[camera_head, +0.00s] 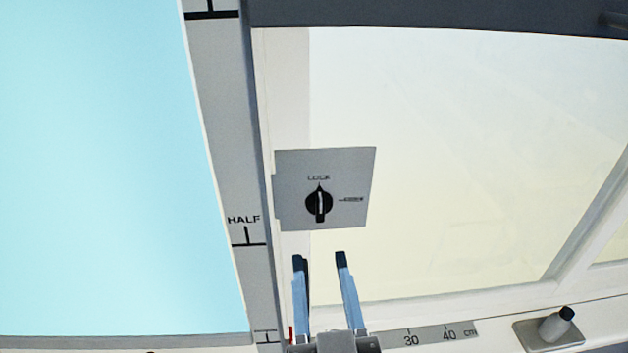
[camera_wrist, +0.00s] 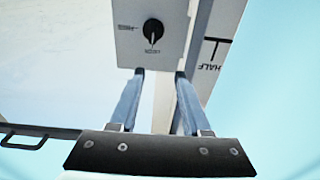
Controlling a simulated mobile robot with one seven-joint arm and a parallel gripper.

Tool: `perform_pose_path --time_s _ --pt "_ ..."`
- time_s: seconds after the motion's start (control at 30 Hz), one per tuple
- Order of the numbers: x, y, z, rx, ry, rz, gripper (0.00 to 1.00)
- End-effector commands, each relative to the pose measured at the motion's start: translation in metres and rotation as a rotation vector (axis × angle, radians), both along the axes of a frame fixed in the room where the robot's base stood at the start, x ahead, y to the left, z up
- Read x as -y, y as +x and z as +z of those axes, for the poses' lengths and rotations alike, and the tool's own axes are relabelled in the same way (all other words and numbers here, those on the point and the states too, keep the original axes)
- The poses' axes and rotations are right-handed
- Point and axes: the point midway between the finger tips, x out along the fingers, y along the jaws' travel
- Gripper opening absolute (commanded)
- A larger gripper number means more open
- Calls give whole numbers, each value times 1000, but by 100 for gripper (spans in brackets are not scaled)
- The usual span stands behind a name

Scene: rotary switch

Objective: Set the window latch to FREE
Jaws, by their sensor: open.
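The window latch is a black round knob (camera_head: 319,203) with a pale pointer bar, on a grey square plate (camera_head: 292,165). The pointer stands nearly upright, toward the LOCK label above it. A second label at the knob's right is too blurred to read. In the wrist view the knob (camera_wrist: 152,31) appears upside down, with LOCK below it and the other label at its left. My gripper (camera_head: 320,257) is open and empty, its two blue fingers just below the plate in the head view. In the wrist view its fingertips (camera_wrist: 160,73) appear near the plate's edge, apart from the knob.
A grey post (camera_head: 228,150) marked HALF runs left of the plate. A pale window pane (camera_head: 460,160) fills the right side. Below it lie a ruler strip (camera_head: 428,336) marked 30 and 40 cm and a small black-tipped lever (camera_head: 556,324). A dark handle (camera_wrist: 25,140) shows in the wrist view.

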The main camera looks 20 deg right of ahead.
Motion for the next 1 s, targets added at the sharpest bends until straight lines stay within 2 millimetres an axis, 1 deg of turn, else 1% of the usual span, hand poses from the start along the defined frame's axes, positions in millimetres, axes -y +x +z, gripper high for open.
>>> perform_pose_path --time_s 0.03,0.1,0.2,0.37,0.6,0.67,0.9,1.0 --pt "4 -6 -4 -29 8 -12 48" --pt "6 -10 -11 -49 14 -19 48" --pt "7 -11 -16 -57 18 -23 48" --pt "9 -3 -20 -54 17 -22 48" --pt "15 13 -20 -52 15 -24 48" --pt "18 25 -14 -55 17 -23 48" --pt "30 68 -12 -58 18 -22 48" --pt "34 84 -13 -58 18 -22 48"
